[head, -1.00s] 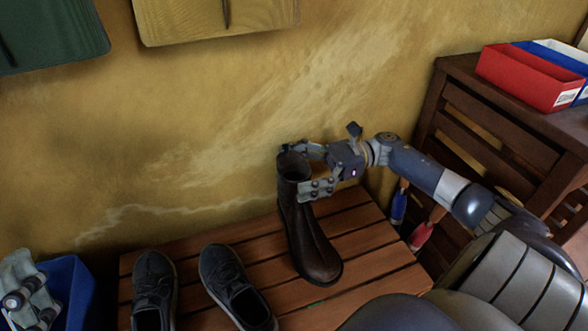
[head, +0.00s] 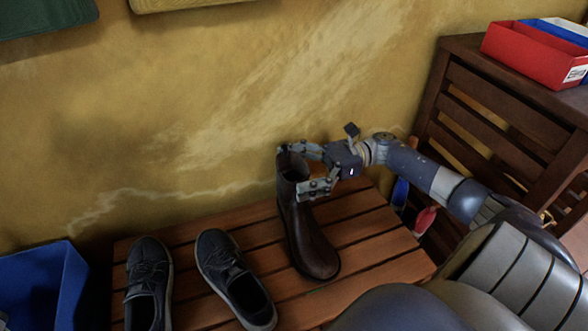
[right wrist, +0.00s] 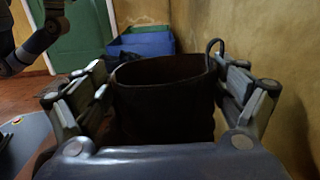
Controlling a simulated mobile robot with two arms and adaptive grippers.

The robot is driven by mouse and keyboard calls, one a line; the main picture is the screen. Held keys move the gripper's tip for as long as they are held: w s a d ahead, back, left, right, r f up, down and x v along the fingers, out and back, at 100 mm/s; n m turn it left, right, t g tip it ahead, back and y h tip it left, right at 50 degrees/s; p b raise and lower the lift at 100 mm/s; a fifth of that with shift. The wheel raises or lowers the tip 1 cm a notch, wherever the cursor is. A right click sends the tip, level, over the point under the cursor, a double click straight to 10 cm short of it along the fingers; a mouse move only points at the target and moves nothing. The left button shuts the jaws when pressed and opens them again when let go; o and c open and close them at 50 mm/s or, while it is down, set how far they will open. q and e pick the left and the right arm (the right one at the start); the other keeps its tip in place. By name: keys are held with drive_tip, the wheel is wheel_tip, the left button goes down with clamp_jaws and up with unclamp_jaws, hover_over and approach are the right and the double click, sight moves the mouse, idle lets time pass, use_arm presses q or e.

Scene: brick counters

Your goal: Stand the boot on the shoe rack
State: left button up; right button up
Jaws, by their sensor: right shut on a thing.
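The dark brown boot (head: 305,235) is upright on the slatted wooden shoe rack (head: 378,222), toe toward the front. Its sole appears to rest on the slats. My right gripper (head: 292,168) is shut on the upper shaft, coming from the right, one finger on each side. In the right wrist view the boot's open top (right wrist: 163,98) sits between the two fingers (right wrist: 165,105), with a pull loop at its rim. Only a grey sliver, probably my left gripper, shows at the head view's lower left edge; its jaws are hidden.
A pair of dark shoes (head: 236,280) stands on the rack, left of the boot. A blue bin (head: 45,285) is at far left. The wall is close behind. A slatted cabinet (head: 500,115) with a red box (head: 535,55) stands at right.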

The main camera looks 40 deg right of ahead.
drive_tip(key=shift+f+b, duration=0.3)
idle(0.5)
drive_tip(key=shift+f, duration=0.15)
drive_tip(key=o, duration=1.6)
